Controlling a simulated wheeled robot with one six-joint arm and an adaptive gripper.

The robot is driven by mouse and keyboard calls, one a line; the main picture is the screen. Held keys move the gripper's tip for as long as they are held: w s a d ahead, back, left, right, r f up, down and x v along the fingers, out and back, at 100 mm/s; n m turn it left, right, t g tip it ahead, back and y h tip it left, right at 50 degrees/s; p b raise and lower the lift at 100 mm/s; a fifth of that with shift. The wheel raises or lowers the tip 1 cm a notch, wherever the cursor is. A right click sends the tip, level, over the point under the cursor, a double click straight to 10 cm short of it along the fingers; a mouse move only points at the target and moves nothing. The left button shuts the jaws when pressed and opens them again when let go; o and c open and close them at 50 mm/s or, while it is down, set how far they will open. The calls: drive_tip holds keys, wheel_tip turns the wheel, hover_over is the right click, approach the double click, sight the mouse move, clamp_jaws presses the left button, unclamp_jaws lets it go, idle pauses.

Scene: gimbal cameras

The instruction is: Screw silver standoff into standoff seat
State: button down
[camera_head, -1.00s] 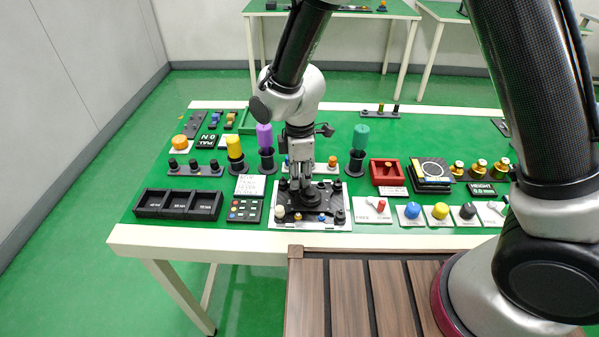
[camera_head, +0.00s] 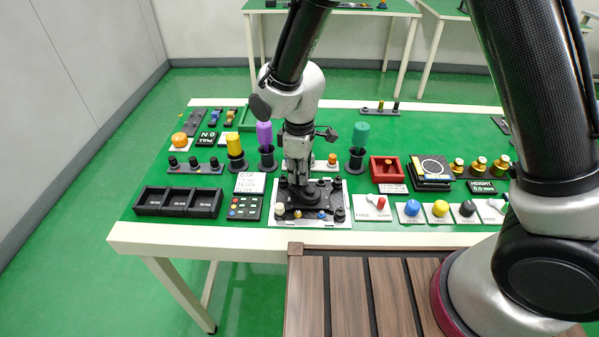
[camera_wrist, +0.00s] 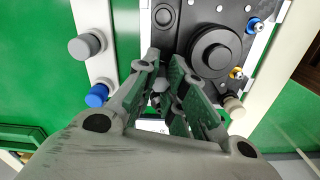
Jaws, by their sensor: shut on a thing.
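The black fixture plate (camera_head: 325,204) lies on a white board at the table's front. It carries a large round black disc (camera_wrist: 214,50), a blue-topped fitting (camera_wrist: 253,25), a small brass-coloured fitting (camera_wrist: 236,73) and a beige knob (camera_wrist: 232,105). My gripper (camera_head: 298,184) points down over the plate's left part; in the wrist view its fingers (camera_wrist: 167,85) reach beside the plate's edge. It is shut on a small part, presumably the silver standoff, mostly hidden between the fingers. I cannot make out the standoff seat or whether the part touches it.
A grey knob (camera_wrist: 87,45) and a blue knob (camera_wrist: 97,95) stand on a white strip beside the plate. Black bins (camera_head: 178,203) and a button panel (camera_head: 244,208) lie left. A yellow cylinder (camera_head: 235,146) and a purple one (camera_head: 265,134) stand behind. A red tray (camera_head: 387,170) is right.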

idle(0.4)
drive_tip(key=m, duration=0.4)
drive_tip(key=shift+m, duration=0.3)
drive_tip(key=shift+a, duration=0.1)
drive_tip(key=c, duration=1.4)
unclamp_jaws()
drive_tip(key=shift+w, duration=0.1)
wheel_tip(320, 180, up, 12)
